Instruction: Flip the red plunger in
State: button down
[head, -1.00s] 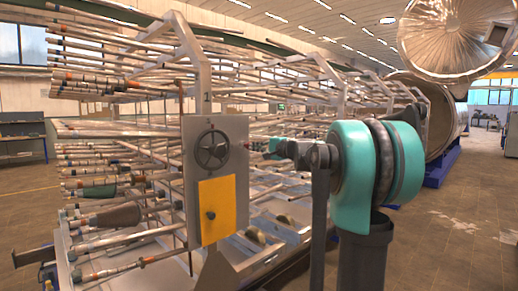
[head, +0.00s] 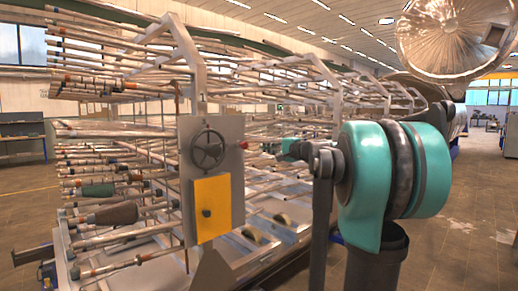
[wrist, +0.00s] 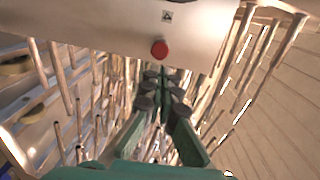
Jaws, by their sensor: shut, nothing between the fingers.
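The red plunger (head: 243,145) is a small red knob at the right edge of an upright grey panel (head: 186,150) in the head view. In the wrist view the red plunger (wrist: 159,49) is a round red knob near the lower edge of the pale panel (wrist: 110,25). My gripper (wrist: 161,82) has green fingers with dark pads, closed together and empty. Its tips appear just below the plunger in the wrist view, and I cannot tell how far apart they are in depth.
The panel also carries a dark handwheel (head: 208,149) and a yellow plate (head: 211,207) with a dark knob. Racks of long metal tubes (head: 110,130) fill the space behind and left. Open floor (head: 460,220) lies to the right.

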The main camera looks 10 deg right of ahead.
jog(key=v, duration=0.5)
jog(key=s+a+f+n+g+h, duration=0.1)
jog(key=s+a+f+n+g, duration=0.15)
jog(key=s+f, duration=0.45)
jog(key=s+a+f+n+g+h, duration=0.1)
jog(key=s+a+f+n+g, duration=0.15)
jog(key=f, duration=0.85)
jog(key=s+a+f+n+g+h, duration=0.1)
jog(key=s+a+f, duration=0.3)
jog(key=f, duration=0.5)
jog(key=s+d+f+n+g+h, duration=0.1)
jog(key=s+d+f+n+h, duration=0.1)
jog(key=s+f, duration=0.8)
jog(key=s+d+f+n+g+h, duration=0.2)
jog(key=s+d+f+h, duration=0.3)
jog(key=s+f, duration=0.6)
jog(key=shift+d+n+g, duration=0.3)
jog(key=shift+d, duration=0.45)
jog(key=shift+s+a, duration=0.1)
